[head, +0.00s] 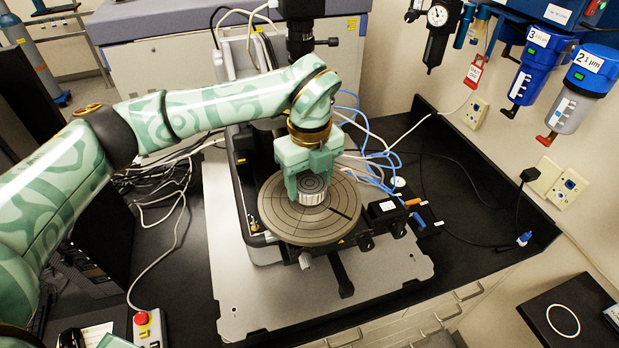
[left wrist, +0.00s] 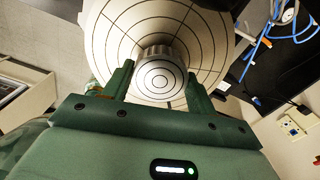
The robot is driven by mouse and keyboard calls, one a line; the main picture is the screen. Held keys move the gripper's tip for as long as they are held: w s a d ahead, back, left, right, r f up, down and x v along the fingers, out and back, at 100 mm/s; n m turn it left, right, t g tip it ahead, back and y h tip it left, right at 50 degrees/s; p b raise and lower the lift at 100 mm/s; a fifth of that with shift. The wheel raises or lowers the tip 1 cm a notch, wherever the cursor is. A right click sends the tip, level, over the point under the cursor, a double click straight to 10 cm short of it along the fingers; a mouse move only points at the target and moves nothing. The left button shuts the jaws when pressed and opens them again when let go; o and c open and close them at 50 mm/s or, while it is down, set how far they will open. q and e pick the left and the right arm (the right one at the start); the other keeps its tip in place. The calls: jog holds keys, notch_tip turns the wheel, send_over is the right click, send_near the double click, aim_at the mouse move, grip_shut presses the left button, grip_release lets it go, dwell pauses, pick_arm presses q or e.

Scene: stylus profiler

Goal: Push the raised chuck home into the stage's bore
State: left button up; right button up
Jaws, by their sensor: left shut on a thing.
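The chuck (head: 312,188) is a small ridged grey cylinder with rings on its top. It stands at the middle of the round stage (head: 285,215), which is marked with rings and spokes. In the left wrist view the chuck (left wrist: 161,80) sits between the fingers, its ringed top facing the camera. My left gripper (head: 306,185) reaches down over the stage and is shut on the chuck. The fingers also show in the left wrist view (left wrist: 158,85). The bore is hidden beneath the chuck. My right gripper is not in view.
The stage stands on a metal base plate (head: 255,310) on a black bench. Blue tubes (head: 375,150) and white cables run behind it. Blue filter bowls (head: 530,65) hang on the right wall. A red stop button (head: 141,318) is at the lower left.

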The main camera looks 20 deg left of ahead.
aim_at(310, 182)
pick_arm(q)
jog(key=shift+f+b, duration=0.55)
jog(key=shift+f, duration=0.15)
jog(key=shift+f, duration=0.15)
jog(key=o, duration=1.5)
jog(key=shift+c, duration=0.2)
jog(key=shift+c, duration=0.4)
notch_tip(310, 182, up, 7)
jog(key=p, duration=0.4)
